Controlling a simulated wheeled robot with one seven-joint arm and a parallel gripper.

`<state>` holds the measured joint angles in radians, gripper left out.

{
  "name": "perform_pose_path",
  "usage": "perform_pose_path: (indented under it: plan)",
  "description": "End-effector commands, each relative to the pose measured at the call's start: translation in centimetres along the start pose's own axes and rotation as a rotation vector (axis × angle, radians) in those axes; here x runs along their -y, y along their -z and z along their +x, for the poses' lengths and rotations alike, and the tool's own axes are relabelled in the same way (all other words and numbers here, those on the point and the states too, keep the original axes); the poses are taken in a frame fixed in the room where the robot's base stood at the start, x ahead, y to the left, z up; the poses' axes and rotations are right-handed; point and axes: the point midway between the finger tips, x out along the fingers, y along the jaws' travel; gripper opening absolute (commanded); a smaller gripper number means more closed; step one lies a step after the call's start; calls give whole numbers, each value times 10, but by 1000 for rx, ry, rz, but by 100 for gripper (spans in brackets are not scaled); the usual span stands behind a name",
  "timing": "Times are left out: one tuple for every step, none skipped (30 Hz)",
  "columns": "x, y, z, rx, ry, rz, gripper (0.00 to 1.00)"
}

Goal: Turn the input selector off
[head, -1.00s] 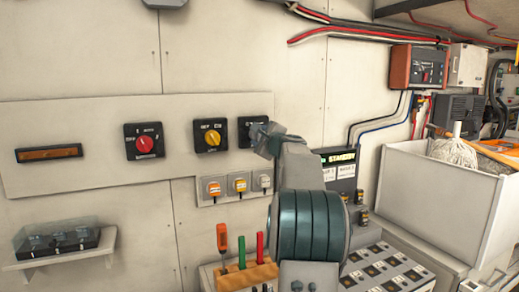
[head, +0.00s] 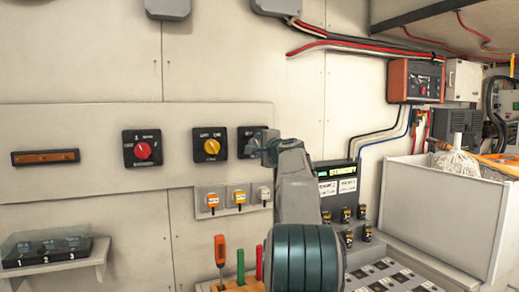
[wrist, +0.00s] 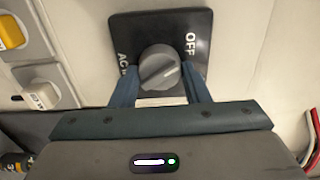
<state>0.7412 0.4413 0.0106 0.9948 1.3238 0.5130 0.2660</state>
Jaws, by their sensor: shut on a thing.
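The input selector is a grey round knob (wrist: 157,68) on a black plate (wrist: 180,24) lettered OFF at the upper right and AC at the left, in the wrist view. A short pale mark shows on the knob's face, slanting towards the upper right, on the OFF side. My gripper (wrist: 160,80) has one blue-grey finger on each side of the knob and is shut on it. In the head view my gripper (head: 266,150) covers most of the selector; only the left part of its black plate (head: 245,135) shows.
A yellow-knob switch (head: 211,146) and a red-knob switch (head: 142,150) sit left on the same panel. Plugged sockets (head: 236,197) are just below. Upright-handled tools (head: 220,250) stand low in front. A white bin (head: 440,205) is at the right.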

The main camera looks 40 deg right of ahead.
Motion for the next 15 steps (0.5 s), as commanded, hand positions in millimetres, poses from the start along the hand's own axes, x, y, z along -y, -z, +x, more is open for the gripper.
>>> perform_pose_path:
  plan:
    - [-1,0,0,1,-2,-5,19]
    - [-1,0,0,1,-2,-6,19]
    - [-1,0,0,1,-2,-7,19]
    - [-1,0,0,1,-2,-7,19]
    - [-1,0,0,1,-2,-7,19]
    - [-1,0,0,1,-2,-7,19]
    - [-1,0,0,1,-2,-7,19]
    - [-1,0,0,1,-2,-7,19]
    - [-1,0,0,1,-2,-7,19]
    - [-1,0,0,1,-2,-7,19]
    - [-1,0,0,1,-2,-7,19]
    - [-1,0,0,1,-2,-7,50]
    - [-1,0,0,1,-2,-7,59]
    - [-1,0,0,1,-2,-6,64]
    - [-1,0,0,1,-2,-6,64]
